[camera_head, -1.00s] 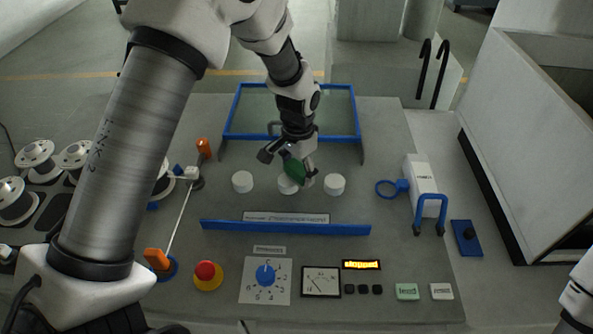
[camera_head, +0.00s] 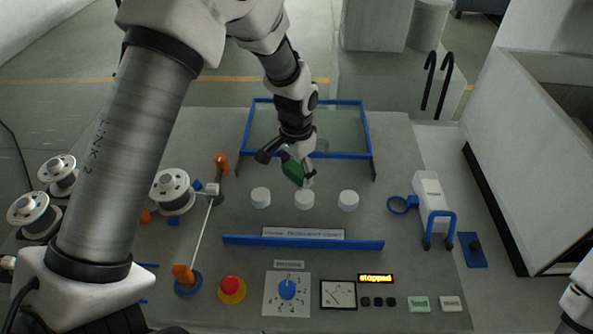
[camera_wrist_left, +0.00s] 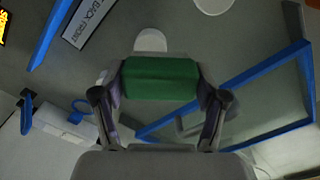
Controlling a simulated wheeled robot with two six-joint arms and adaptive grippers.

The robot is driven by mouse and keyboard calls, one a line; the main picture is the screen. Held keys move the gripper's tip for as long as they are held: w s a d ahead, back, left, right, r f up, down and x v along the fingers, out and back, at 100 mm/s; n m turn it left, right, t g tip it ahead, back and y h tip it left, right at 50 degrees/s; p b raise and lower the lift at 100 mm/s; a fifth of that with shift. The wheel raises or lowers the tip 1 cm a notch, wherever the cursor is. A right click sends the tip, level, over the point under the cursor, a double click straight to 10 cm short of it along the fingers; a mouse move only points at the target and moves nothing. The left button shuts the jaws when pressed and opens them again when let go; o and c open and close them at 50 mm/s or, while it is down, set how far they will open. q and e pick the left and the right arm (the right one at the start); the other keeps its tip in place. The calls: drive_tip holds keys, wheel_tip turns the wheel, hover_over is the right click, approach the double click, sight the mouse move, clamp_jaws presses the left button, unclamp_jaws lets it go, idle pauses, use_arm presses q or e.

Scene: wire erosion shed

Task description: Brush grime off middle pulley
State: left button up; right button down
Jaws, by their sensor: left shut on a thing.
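My left gripper (camera_head: 286,169) is shut on a green block-shaped brush (camera_head: 294,173). In the left wrist view, the brush (camera_wrist_left: 162,78) lies crosswise between the fingers; its underside is hidden. Three white round pulleys stand in a row on the grey bench. The middle pulley (camera_head: 304,200) is just in front of the brush, between the left pulley (camera_head: 260,198) and the right pulley (camera_head: 348,201). I cannot tell whether brush and pulley touch, and no grime is discernible. My right gripper is out of view.
A blue-framed clear panel (camera_head: 372,134) stands behind the pulleys, and a blue rail (camera_head: 300,243) lies in front. A wire and orange-ended post (camera_head: 221,163) stand left, near white spools (camera_head: 172,188). The yellow display (camera_head: 376,279) reads "stopped".

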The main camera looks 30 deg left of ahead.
use_arm(q)
drive_tip(key=shift+r+p, duration=0.65)
drive_tip(key=shift+r, duration=0.65)
drive_tip(key=shift+f, duration=0.1)
